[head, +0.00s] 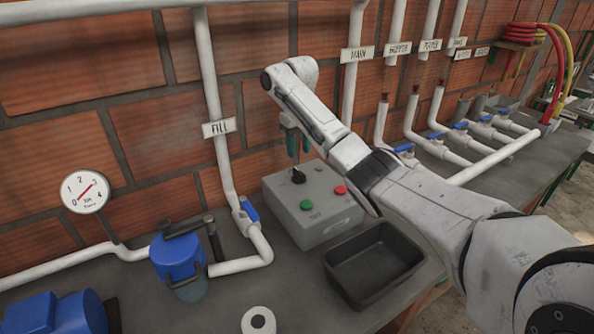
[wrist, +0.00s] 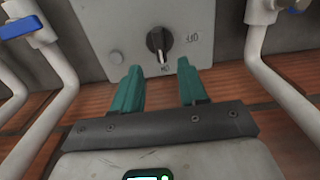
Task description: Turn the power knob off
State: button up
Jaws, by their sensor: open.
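The power knob (head: 298,176) is black and sits on the top face of a grey control box (head: 325,228). In the wrist view the knob (wrist: 158,40) has a white mark pointing down in the picture, toward a small label that seems to read ON. Another label, seemingly OFF, is to its right. My gripper (head: 294,156) is above the knob in the head view. In the wrist view my gripper (wrist: 160,80) shows two teal fingers, open and empty, with the knob beyond the gap between their tips. I see no contact with the knob.
The FILL pipe with a blue-handled valve (head: 249,210) is close on the left. Further valves (head: 435,134) line the right.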

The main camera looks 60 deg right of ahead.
aim_at(299, 171)
notch_tip(299, 171, down, 8)
jog(key=shift+r+p, duration=0.1)
jog(key=shift+p, duration=0.2)
grip_shut()
dwell(0.3)
